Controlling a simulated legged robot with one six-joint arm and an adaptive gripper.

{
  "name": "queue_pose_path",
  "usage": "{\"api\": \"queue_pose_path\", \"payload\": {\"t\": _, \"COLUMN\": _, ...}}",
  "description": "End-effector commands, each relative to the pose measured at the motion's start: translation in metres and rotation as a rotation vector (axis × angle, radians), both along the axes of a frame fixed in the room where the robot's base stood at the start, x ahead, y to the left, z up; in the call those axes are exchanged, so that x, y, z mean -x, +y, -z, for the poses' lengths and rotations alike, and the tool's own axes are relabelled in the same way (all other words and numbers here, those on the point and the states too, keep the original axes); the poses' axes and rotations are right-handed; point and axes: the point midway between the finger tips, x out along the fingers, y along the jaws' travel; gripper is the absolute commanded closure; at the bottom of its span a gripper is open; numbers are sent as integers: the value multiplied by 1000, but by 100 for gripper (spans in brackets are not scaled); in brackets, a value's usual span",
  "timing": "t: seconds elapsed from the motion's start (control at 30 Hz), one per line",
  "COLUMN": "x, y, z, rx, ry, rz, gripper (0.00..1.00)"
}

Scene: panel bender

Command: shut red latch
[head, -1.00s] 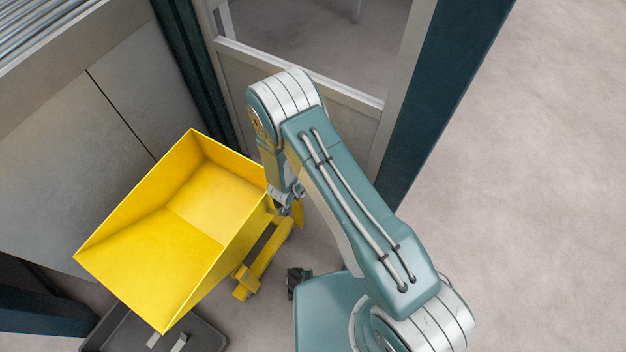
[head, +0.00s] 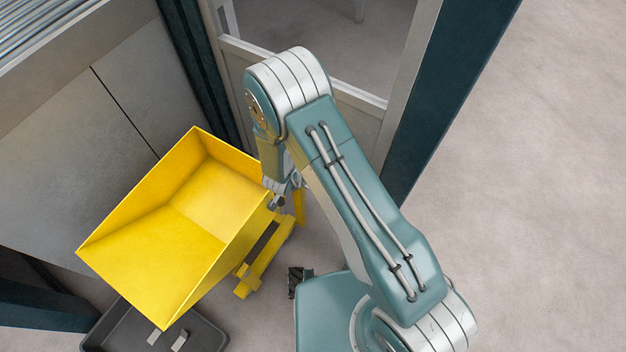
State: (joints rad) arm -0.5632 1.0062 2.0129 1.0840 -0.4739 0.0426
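No red latch shows in the head view; it may be hidden behind my arm or the yellow tipping bin. My gripper (head: 277,202) points down beside the right edge of the yellow bin (head: 160,232), close to its yellow frame. The gripper is small and partly covered by the bin edge and my arm, so its fingers cannot be made out. I cannot tell whether it touches the bin or holds anything.
A dark grey tray (head: 208,335) lies on the floor under the bin's front. A grey machine panel (head: 70,165) stands at the left, and a framed door (head: 370,112) with a dark post (head: 455,85) stands behind. The floor at right (head: 540,210) is clear.

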Motion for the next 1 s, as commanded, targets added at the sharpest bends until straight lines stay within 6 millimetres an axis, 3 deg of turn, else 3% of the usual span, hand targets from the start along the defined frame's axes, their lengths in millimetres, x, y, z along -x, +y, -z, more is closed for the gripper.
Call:
{"api": "queue_pose_path", "payload": {"t": 0.2, "x": -25, "y": 14, "z": -1, "rx": -194, "ry": 113, "rz": -42, "gripper": 49}}
{"api": "queue_pose_path", "payload": {"t": 0.33, "x": -32, "y": 11, "z": -2, "rx": -255, "ry": 203, "rz": -56, "gripper": 49}}
{"api": "queue_pose_path", "payload": {"t": 0.47, "x": -38, "y": -5, "z": -5, "rx": -277, "ry": 310, "rz": -56, "gripper": 49}}
{"api": "queue_pose_path", "payload": {"t": 0.73, "x": -41, "y": -59, "z": -13, "rx": -198, "ry": 490, "rz": -12, "gripper": 49}}
{"api": "queue_pose_path", "payload": {"t": 0.87, "x": -41, "y": -67, "z": -13, "rx": -177, "ry": 512, "rz": -1, "gripper": 49}}
{"api": "queue_pose_path", "payload": {"t": 1.0, "x": -40, "y": -67, "z": -1, "rx": -175, "ry": 515, "rz": -2, "gripper": 49}}
